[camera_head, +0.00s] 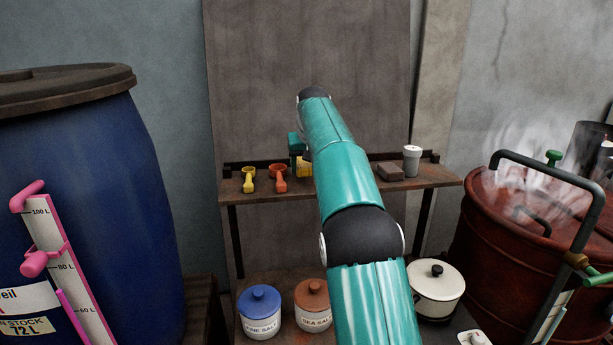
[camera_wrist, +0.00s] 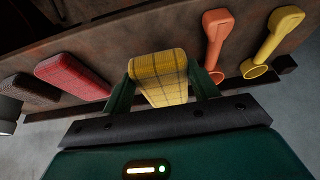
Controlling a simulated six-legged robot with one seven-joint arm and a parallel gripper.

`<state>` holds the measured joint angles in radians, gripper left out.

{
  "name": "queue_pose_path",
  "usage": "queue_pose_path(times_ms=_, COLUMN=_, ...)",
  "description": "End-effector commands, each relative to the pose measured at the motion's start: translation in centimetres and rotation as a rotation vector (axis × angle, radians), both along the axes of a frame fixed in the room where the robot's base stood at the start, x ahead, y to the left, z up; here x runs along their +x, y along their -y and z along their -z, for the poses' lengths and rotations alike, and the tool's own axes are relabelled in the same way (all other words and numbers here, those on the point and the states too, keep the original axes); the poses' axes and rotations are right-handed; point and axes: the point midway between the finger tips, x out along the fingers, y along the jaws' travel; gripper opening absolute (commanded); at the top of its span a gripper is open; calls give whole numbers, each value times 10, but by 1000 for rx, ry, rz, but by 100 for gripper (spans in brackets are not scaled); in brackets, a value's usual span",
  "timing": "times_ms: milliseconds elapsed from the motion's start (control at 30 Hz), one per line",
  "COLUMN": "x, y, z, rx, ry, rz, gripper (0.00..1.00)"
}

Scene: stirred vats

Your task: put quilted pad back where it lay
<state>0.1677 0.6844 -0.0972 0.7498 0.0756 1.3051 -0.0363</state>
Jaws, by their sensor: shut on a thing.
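My gripper (camera_wrist: 163,88) is shut on a yellow quilted pad (camera_wrist: 160,68) with dark stitched lines; a finger lies on each side of it. In the head view the pad (camera_head: 304,168) shows as a small yellow patch beside my arm, by the wooden shelf (camera_head: 436,180). My gripper (camera_head: 299,160) is partly hidden there by the arm. I cannot tell whether the pad touches the shelf. The shelf board (camera_wrist: 120,38) also shows in the wrist view.
A red pad (camera_wrist: 72,76) and a dark brown pad (camera_wrist: 28,88) lie to one side; an orange scoop (camera_wrist: 214,45) and a yellow scoop (camera_wrist: 272,45) to the other. A grey-white cup (camera_head: 411,162) stands at the shelf's right. A steaming red vat (camera_head: 490,235) is at right, a blue barrel (camera_head: 100,180) left.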

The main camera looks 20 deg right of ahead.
Motion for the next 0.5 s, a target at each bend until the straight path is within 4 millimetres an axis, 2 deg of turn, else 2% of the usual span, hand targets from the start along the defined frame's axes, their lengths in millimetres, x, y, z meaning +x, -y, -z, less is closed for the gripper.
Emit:
queue_pose_path(times_ms=33, x=5, y=-3, z=8, rx=0, ry=-4, rz=-1, gripper=27)
queue_pose_path(times_ms=200, x=4, y=-2, z=30, rx=1, ry=-3, rz=0, gripper=27)
queue_pose_path(times_ms=500, x=4, y=-2, z=35, rx=0, ry=-1, rz=0, gripper=27)
